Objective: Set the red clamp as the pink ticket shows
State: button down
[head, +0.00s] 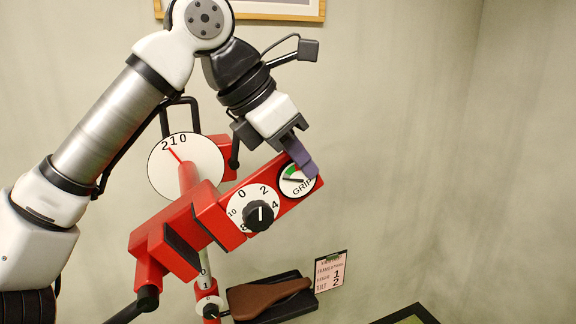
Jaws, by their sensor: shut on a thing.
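The red clamp (213,222) is tilted up to the right on its stand. It carries a black knob (258,216) on a white numbered dial (236,200) and a round GRIP gauge (301,187) with a green patch and dark needle. A large white dial (208,157) behind it reads 2 1 0, its red needle near the 2. A small numbered knob (209,308) sits low on the stand. The pink ticket (329,272) shows a 1 above a 2; its smaller words are blurred. My gripper (302,158) is shut at the clamp's upper right end, partly covering the gauge.
A brown saddle (268,297) lies in a black tray (240,317) below the clamp. A dark green-topped thing (411,315) shows at the bottom edge. A framed picture hangs on the wall above. The space right of the clamp is free.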

jog(key=shift+a+r+h, duration=0.3)
jog(key=shift+a+r, duration=0.1)
jog(key=shift+r, duration=0.2)
jog(key=c, duration=1.5)
grip_release()
jog(key=shift+d+f, duration=0.1)
jog(key=b+v, duration=0.1)
jog(key=v, duration=1.3)
jog(key=shift+s, duration=0.15)
jog(key=shift+f, duration=0.1)
